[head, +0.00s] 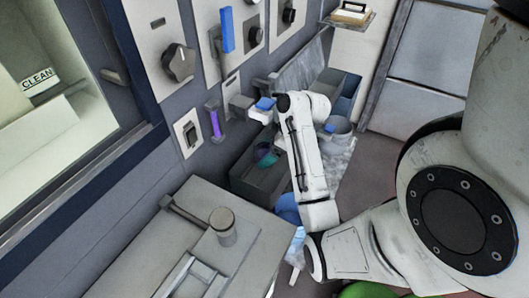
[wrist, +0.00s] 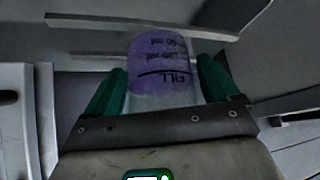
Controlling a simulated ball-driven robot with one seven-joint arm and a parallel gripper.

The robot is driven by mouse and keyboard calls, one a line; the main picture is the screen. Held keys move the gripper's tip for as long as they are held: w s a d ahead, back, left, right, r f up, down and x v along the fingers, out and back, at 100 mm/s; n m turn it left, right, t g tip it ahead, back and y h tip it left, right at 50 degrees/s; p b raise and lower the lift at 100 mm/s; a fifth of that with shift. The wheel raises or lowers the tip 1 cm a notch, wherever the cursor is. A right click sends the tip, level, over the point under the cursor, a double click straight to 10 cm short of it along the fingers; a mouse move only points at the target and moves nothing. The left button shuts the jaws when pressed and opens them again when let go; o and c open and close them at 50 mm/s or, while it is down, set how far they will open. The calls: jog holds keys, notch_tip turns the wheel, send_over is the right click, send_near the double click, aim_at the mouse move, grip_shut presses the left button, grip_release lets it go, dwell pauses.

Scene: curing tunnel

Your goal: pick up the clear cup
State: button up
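The clear cup (wrist: 160,95) stands between my fingers in the wrist view. Its printed lettering, with the word FILL, appears upside down, and the part towards the top of the picture is purple up to about the FILL line. My gripper (wrist: 163,72) has two green fingers, one against each side of the cup, with no clear gap seen. Part of the cup is hidden behind the dark gripper bar.
A grey bench (head: 140,255) carries a grey cylinder (head: 222,227) in front of the arm. A dark bin (head: 262,186) with teal and purple round things lies below the wrist. The wall has knobs (head: 179,62), a blue bar (head: 227,30) and a purple bar (head: 215,123).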

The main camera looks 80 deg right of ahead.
jog(key=c, duration=1)
jog(key=shift+c, duration=0.2)
jog(key=shift+r, duration=0.25)
